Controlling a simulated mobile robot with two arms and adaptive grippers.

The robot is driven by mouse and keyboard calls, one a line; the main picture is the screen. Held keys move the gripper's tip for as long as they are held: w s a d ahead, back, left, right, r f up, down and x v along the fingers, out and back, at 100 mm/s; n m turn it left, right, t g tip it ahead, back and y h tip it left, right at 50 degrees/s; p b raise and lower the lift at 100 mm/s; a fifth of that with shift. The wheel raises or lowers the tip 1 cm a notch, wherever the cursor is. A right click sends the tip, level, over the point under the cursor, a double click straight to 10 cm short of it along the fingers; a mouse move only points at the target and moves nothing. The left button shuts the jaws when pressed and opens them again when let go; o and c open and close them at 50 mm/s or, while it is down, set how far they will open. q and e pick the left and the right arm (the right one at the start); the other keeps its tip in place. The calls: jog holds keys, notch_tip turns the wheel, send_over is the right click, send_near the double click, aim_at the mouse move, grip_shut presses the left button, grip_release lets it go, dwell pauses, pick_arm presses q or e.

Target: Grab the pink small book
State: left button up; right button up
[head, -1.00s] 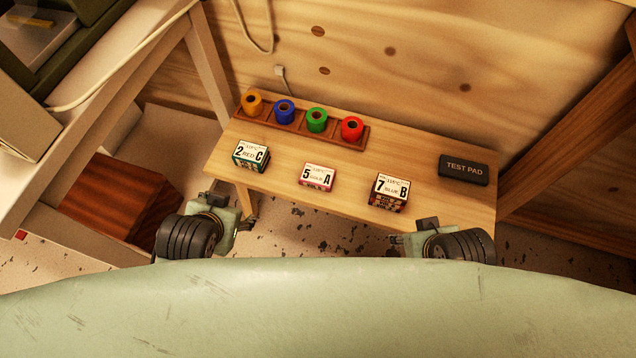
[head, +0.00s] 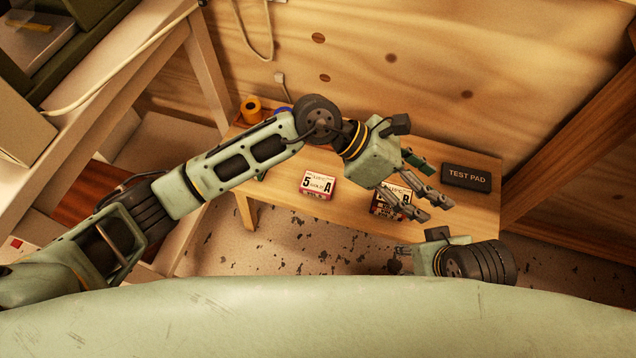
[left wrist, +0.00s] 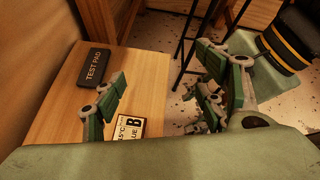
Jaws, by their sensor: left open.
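The small pink block marked "5 A" (head: 319,185), the only pink book-like thing I see, lies on the wooden table (head: 270,190) near its front edge in the head view. My left gripper (head: 430,187) is open and empty. It is to the right of the pink block, above and near the box marked "B" (head: 384,209), which it partly covers. The left wrist view shows the "B" label (left wrist: 131,127) close to one of its fingers; the pink block does not show there. My right gripper (head: 402,254) is low, in front of the table; its fingers are too small to judge.
A dark test pad (head: 466,175) lies at the table's right end. Behind my left arm, an orange roll (head: 250,109) and part of a blue roll (head: 282,112) show. The arm hides the other rolls and the "2 C" box. The wooden wall stands behind.

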pick_arm(q)
jog(key=w+a+f+y, duration=0.1)
jog(key=a+f, duration=0.1)
jog(key=w+a+f+m+y, duration=0.1)
jog(key=f, duration=0.1)
jog(key=w+a+f+y, duration=0.1)
jog(key=a+y, duration=0.1)
jog(key=shift+w+a+f+m+t, duration=0.1)
jog(key=shift+a+f+m+t, duration=0.2)
jog(key=shift+f+m+t, duration=0.1)
jog(key=w+a+f+y, duration=0.3)
jog(key=a, duration=0.2)
jog(key=m+t+y, duration=0.1)
jog(key=t+y, duration=0.1)
jog(key=y, duration=0.2)
send_over(318, 183)
jog(key=shift+w+f, duration=0.2)
jog(key=shift+f, duration=0.35)
jog(key=shift+a+f, duration=0.2)
jog(key=shift+f, duration=0.7)
notch_tip(318, 183, down, 6)
jog(key=shift+s+d+r+b, duration=0.15)
jog(key=shift+b, duration=0.6)
jog(key=shift+c, duration=0.5)
jog(key=c, duration=1.1)
jog(key=shift+c, duration=0.4)
